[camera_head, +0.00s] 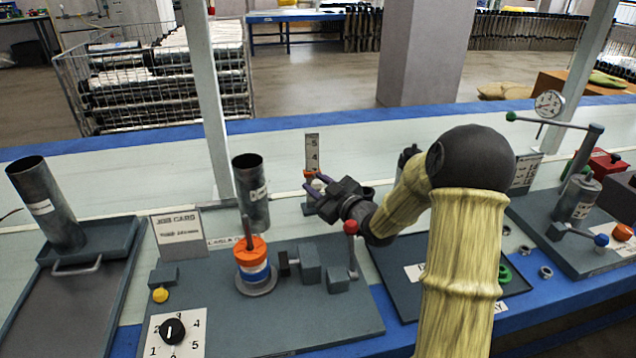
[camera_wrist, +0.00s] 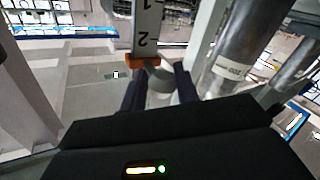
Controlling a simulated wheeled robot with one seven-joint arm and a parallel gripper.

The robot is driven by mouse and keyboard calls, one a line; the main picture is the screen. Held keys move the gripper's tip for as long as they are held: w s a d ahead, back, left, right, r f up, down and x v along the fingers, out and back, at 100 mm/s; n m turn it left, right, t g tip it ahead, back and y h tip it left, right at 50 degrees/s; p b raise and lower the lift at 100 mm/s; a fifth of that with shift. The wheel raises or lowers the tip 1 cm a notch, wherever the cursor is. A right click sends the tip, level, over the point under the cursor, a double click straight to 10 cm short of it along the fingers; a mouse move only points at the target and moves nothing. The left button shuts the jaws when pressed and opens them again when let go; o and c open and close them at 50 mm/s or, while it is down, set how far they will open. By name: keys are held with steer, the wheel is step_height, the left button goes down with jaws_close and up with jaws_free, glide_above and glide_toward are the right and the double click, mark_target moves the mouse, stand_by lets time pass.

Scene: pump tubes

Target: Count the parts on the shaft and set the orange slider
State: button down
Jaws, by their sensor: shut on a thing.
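The scale post (camera_head: 312,146) stands behind the pump base; digits 5 and 4 read on its upper part. The orange slider (camera_head: 308,173) is low on it, beside my gripper (camera_head: 318,188). In the wrist view, the orange slider (camera_wrist: 144,62) crosses the scale (camera_wrist: 146,28) near a digit 2, and my gripper's fingers (camera_wrist: 160,90) are closed around a grey round piece under it. The finger contact is partly hidden. The shaft (camera_head: 247,230) stands on the base with orange (camera_head: 250,250), white and blue (camera_head: 256,276) parts stacked on it; their exact count is unclear.
A numbered dial (camera_head: 172,331) and yellow button (camera_head: 160,295) are at front left. A red-knobbed lever (camera_head: 350,228) stands right of the shaft, near my forearm. A dark cylinder (camera_head: 251,192) and job card (camera_head: 178,232) are behind. A parts tray (camera_head: 400,258) lies right.

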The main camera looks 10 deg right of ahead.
mark_target(320, 188)
steer(key=shift+s+a, duration=0.1)
steer(key=shift+a, duration=0.25)
steer(key=c, duration=1.2)
jaws_free()
steer(key=shift+o, duration=0.2)
steer(key=shift+d, duration=0.15)
steer(key=shift+s+d, duration=0.15)
steer(key=shift+p+v, duration=0.85)
steer(key=shift+v, duration=2.65)
